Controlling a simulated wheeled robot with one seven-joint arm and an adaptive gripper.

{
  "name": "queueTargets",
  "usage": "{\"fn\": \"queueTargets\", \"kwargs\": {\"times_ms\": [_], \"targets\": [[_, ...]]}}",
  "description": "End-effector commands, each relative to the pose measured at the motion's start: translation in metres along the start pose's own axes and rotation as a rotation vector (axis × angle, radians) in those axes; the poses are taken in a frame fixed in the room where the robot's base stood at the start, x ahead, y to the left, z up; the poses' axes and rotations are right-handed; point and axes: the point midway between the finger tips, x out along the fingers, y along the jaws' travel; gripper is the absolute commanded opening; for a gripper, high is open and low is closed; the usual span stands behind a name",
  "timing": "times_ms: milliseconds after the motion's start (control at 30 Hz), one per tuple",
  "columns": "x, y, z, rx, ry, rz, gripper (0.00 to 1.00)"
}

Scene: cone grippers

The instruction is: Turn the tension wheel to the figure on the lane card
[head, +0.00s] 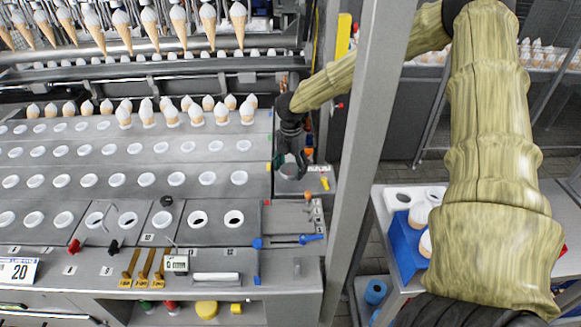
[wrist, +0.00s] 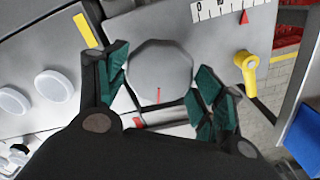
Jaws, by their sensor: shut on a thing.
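The tension wheel (wrist: 160,72) is a grey many-sided knob with a thin red line on its near face, seen in the wrist view. My gripper (wrist: 161,76) is shut on it, with green-padded fingers on its left and right sides. In the head view my gripper (head: 291,164) is at the right end of the machine and largely hides the wheel. A white scale (wrist: 222,9) with a red pointer (wrist: 245,17) lies above right of the wheel; its figures are partly cut off. The lane card (head: 19,271) reads 20 at the front left.
A yellow lever (wrist: 245,70) stands right of the wheel. Rows of white-rimmed holes (head: 175,179) fill the machine top, with cones behind. A grey post (head: 368,140) stands right of my gripper. Blue-handled parts (head: 311,238) lie at the near right corner.

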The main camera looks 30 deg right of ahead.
Motion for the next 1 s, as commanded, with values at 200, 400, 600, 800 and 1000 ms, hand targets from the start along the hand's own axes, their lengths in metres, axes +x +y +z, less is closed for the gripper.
{"fn": "queueTargets", "kwargs": {"times_ms": [200, 400, 600, 800, 1000], "targets": [[-0.0026, 0.0019, 0.0027, 0.004, -0.005, 0.004, 0.44], [-0.0025, 0.0018, 0.0026, 0.004, -0.005, 0.004, 0.73], [-0.0014, 0.0013, 0.0012, 0.002, -0.003, 0.002, 0.89], [-0.0007, 0.0008, 0.0005, 0.002, -0.002, 0.001, 0.89], [-0.0099, 0.0008, 0.0008, 0.002, -0.002, 0.001, 0.89]]}}
